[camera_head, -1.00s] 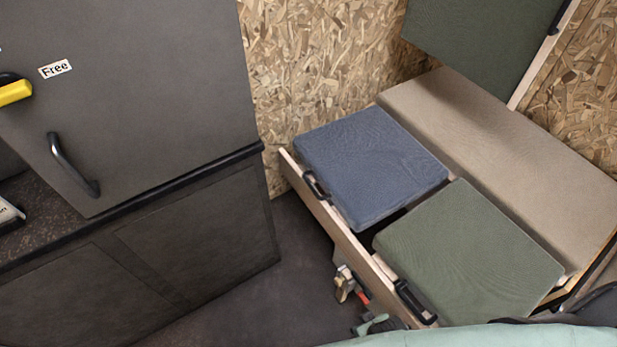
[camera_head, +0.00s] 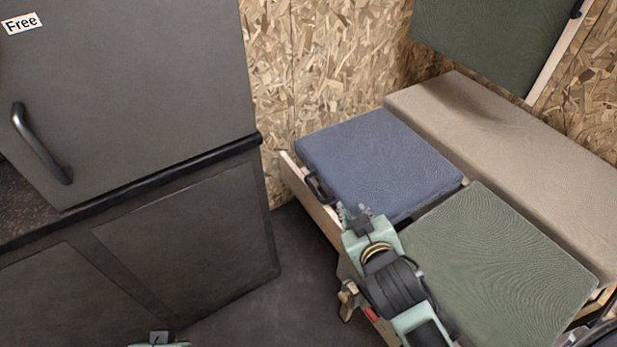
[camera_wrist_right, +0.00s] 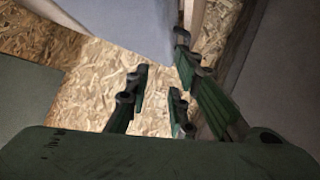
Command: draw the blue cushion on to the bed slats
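The blue cushion (camera_head: 375,160) lies flat at the far left of the bed, beside the green cushion (camera_head: 495,255). The slats are hidden under the cushions. My right gripper (camera_head: 352,211) is at the cushion's near left edge, close to the black handle (camera_head: 318,187) on the wooden front rail. In the right wrist view its fingers (camera_wrist_right: 158,88) stand apart with nothing between them. The blue cushion (camera_wrist_right: 125,25) shows just beyond them there; contact cannot be told. A small green and black part of my left arm shows at the bottom edge of the head view.
A beige cushion (camera_head: 500,140) lies along the back of the bed. A dark green panel (camera_head: 490,40) hangs above it. A dark grey cabinet (camera_head: 140,100) with a handle stands on the left. Dark floor (camera_head: 260,315) lies free between cabinet and bed.

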